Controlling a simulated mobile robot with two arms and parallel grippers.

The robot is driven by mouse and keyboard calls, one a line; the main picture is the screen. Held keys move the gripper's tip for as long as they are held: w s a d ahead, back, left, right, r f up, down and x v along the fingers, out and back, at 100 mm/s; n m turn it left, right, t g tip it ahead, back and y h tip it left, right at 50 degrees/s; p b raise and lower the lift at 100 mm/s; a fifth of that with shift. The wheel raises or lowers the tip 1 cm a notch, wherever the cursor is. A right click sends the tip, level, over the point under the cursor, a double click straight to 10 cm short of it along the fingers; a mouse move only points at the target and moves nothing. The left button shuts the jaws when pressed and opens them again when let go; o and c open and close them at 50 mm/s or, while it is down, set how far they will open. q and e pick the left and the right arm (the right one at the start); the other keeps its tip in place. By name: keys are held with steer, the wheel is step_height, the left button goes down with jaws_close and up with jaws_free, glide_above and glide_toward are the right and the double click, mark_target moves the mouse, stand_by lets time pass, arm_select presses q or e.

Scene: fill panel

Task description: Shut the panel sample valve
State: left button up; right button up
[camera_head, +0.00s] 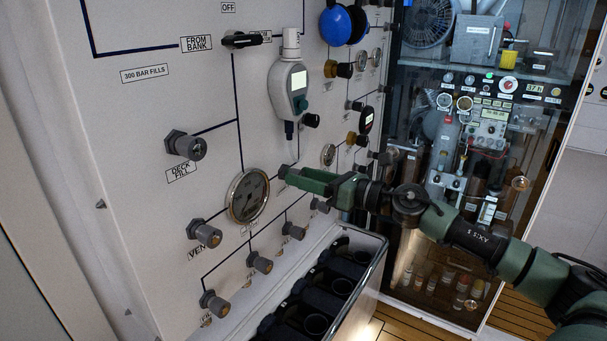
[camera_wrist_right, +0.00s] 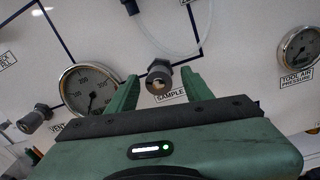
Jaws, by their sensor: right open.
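My right gripper (camera_head: 284,172) is green and reaches to the panel from the right. In the right wrist view its fingers (camera_wrist_right: 160,88) are open, one on each side of the valve, with gaps visible. Whether the fingertips reach past the knob is unclear. In the head view the gripper hides the valve. My left gripper is not in view.
A round gauge (camera_head: 247,195) is close left of my right gripper. A handheld meter (camera_head: 289,90) with a tube hangs above it. Other knobs, such as the vent knob (camera_head: 205,233), stick out below. A rack of dark cylinders (camera_head: 315,290) stands beneath.

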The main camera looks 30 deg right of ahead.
steer(key=shift+w+a, duration=0.2)
jaws_close()
stand_by(0.4)
